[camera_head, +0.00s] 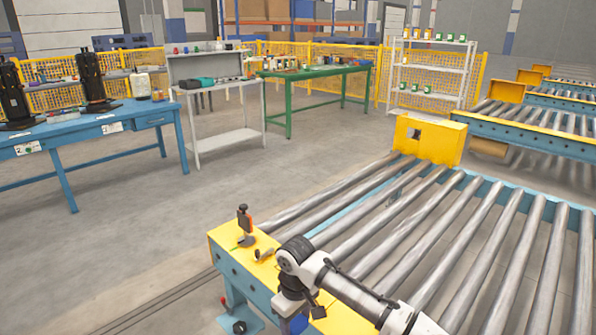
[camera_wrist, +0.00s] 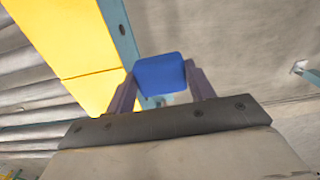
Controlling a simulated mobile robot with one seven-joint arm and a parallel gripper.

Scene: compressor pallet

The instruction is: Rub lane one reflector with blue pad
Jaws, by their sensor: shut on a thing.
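My gripper (camera_wrist: 161,84) is shut on the blue pad (camera_wrist: 159,72), which sits between its two fingers in the wrist view. In the head view my gripper (camera_head: 294,304) hangs down at the near end of the closest roller conveyor (camera_head: 228,262), with a blue patch (camera_head: 298,323) under it that looks like the pad. I cannot tell which of these, if any, is the lane one reflector.
The conveyor's metal rollers (camera_head: 375,205) stretch away to the right. A yellow block (camera_head: 430,140) stands at its far corner. A blue table (camera_head: 95,125), a grey bench (camera_head: 225,138) and a green table (camera_head: 315,75) stand behind. Open floor (camera_head: 150,235) lies left of the conveyor.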

